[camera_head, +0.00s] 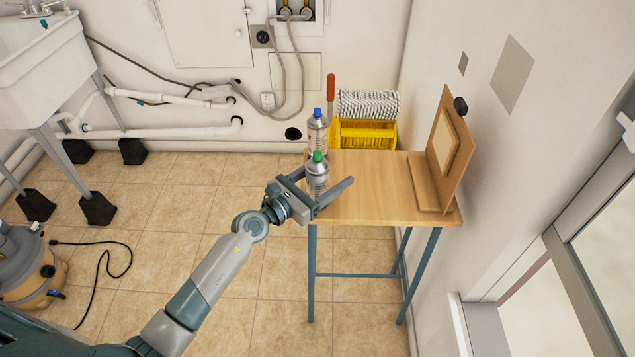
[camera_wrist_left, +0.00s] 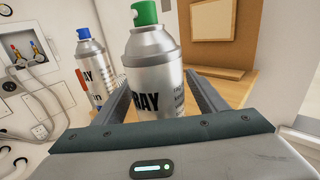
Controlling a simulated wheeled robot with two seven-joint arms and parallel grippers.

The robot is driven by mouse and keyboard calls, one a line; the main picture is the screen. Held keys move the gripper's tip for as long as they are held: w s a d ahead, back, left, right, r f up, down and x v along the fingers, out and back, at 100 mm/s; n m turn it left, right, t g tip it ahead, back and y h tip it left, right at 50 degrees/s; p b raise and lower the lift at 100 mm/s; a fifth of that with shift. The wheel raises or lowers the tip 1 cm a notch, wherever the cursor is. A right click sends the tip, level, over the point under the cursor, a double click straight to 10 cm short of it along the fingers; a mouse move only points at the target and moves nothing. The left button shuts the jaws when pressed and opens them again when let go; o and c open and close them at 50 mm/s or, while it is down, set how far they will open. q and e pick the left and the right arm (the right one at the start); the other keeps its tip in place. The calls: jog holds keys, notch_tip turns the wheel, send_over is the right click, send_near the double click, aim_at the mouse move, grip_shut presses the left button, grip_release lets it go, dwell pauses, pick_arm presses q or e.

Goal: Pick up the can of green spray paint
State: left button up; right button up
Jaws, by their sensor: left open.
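The can of green spray paint (camera_head: 317,178) is silver with a green cap and stands upright at the left end of the wooden table. In the left wrist view the can (camera_wrist_left: 155,70) stands between the fingers, its lower part hidden by the gripper body. My left gripper (camera_head: 326,187) is open around the can, with a finger on each side. I cannot tell whether either finger touches it. A second silver can with a blue cap (camera_head: 317,128) stands just behind it, and shows left of the fingers in the left wrist view (camera_wrist_left: 92,68). My right gripper is not in view.
The wooden table (camera_head: 375,190) has free room to the right of the cans. A board on a stand (camera_head: 445,150) is at its right end. A yellow mop wringer (camera_head: 365,134) with a striped mop head (camera_head: 368,104) is behind the table. A sink (camera_head: 40,70) is far left.

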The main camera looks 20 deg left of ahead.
aim_at(326, 163)
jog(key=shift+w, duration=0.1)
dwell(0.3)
pick_arm(q)
jog(key=c, duration=1.3)
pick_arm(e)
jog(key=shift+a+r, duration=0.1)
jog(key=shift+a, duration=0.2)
pick_arm(q)
jog(key=shift+r, duration=0.2)
